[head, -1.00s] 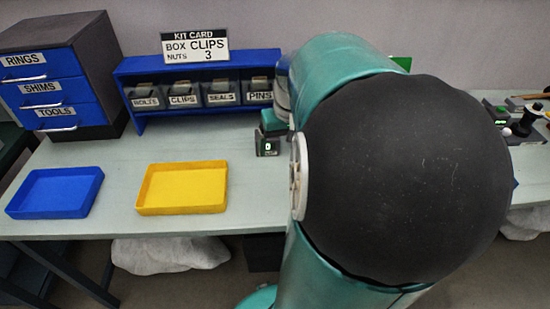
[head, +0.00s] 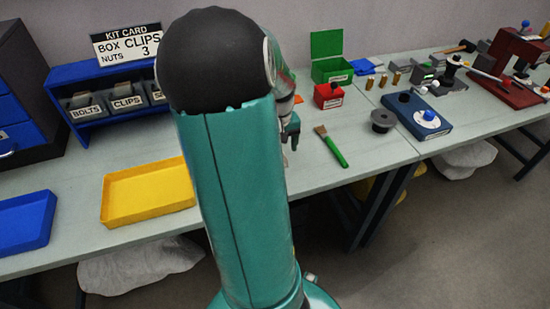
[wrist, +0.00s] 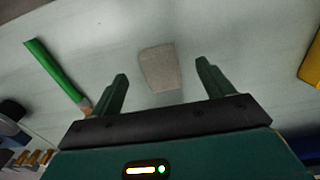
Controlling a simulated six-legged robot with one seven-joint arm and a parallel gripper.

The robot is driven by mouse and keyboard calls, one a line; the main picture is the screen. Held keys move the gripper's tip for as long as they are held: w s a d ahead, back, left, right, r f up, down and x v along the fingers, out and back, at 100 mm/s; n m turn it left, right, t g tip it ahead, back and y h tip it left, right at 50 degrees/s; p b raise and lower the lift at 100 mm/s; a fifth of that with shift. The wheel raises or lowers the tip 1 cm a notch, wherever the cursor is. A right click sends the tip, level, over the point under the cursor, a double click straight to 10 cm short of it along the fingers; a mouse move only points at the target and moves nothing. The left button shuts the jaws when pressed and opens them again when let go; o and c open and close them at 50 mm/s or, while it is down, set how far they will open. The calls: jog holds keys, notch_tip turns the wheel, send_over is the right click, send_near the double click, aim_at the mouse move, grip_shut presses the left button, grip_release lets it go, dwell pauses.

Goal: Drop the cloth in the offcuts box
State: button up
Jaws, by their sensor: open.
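My gripper (wrist: 162,72) is open and empty, its two fingers apart above the bench. A flat grey-brown patch (wrist: 160,66) lies on the bench between and beyond the fingertips in the wrist view; it may be a cloth. In the head view my gripper (head: 291,132) is partly hidden behind my arm, low over the bench. A blue piece (head: 364,66), perhaps also cloth, lies beside an open green box (head: 331,72) at the back. The box has a white label too small to read, so I cannot tell whether it is the offcuts box.
A green-handled brush (head: 332,147) lies right of my gripper. A labelled red box (head: 328,96) stands behind it. A dark round part (head: 383,121) and a blue device (head: 417,115) are farther right. A yellow tray (head: 150,192) and a blue tray (head: 25,222) are left.

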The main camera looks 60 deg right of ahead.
jog(key=f, duration=0.5)
jog(key=shift+d+f, duration=0.3)
jog(key=shift+f, duration=0.1)
jog(key=c, duration=1.1)
jog(key=shift+r, duration=0.1)
jog(key=shift+c, duration=0.2)
